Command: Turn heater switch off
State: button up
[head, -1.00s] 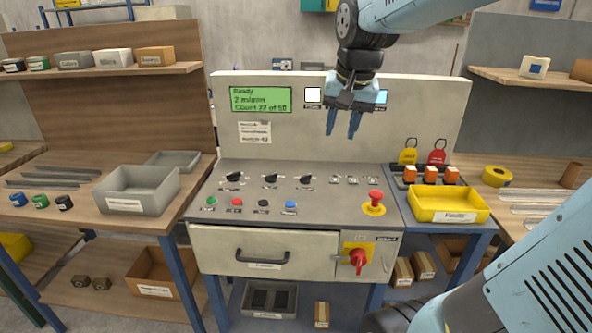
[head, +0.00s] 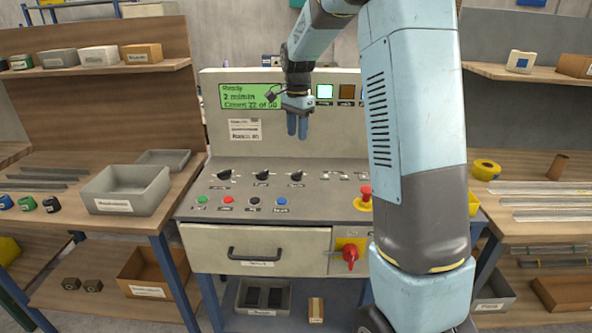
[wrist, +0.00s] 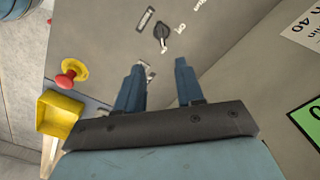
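The machine's control panel (head: 300,205) has three black rotary knobs in a row, left (head: 224,175), middle (head: 262,176) and right (head: 297,176). Small switches (head: 335,176) lie to their right, partly behind my arm. The labels are too small to tell which control is the heater switch. My gripper (head: 297,135) hangs fingers down above the panel, over the right knob in the picture, touching nothing. In the wrist view my gripper (wrist: 160,66) has its fingers apart and empty. One black knob (wrist: 161,35) shows beyond the fingertips, with a slotted switch (wrist: 146,17) near it.
Colored push buttons (head: 254,202) line the panel's front. A red emergency stop (head: 365,194) stands right of them. A red rotary switch (head: 350,252) is below, beside the drawer (head: 255,248). The green display (head: 250,97) is on the upright back panel. My arm hides the right side.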

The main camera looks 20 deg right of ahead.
aim_at(297, 176)
jog(key=f, duration=1.4)
jog(key=shift+w+f, duration=0.15)
jog(key=shift+w, duration=0.1)
jog(key=shift+c, duration=0.5)
jog(key=c, duration=0.6)
jog(key=shift+a, duration=0.1)
